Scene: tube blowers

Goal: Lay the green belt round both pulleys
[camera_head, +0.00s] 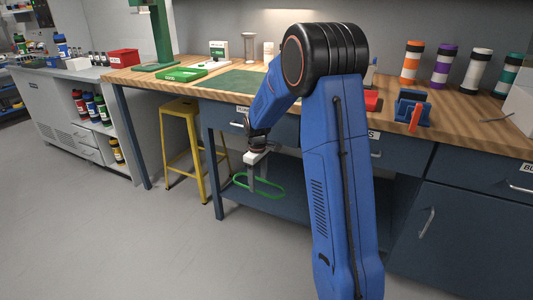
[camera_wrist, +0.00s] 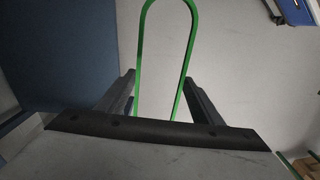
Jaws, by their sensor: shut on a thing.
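The green belt (camera_head: 281,189) is a thin closed loop. My gripper (camera_head: 257,180) is shut on it and holds it in the air in front of the workbench, below the bench top. In the wrist view the belt (camera_wrist: 187,60) stretches away from between the dark fingers of my gripper (camera_wrist: 160,90) as a long rounded loop. Its near end is hidden by the gripper body. I cannot make out either pulley in these views.
The wooden-topped workbench (camera_head: 460,120) stands ahead with blue drawers below. A yellow stool (camera_head: 180,140) stands left; the floor nearby is clear.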

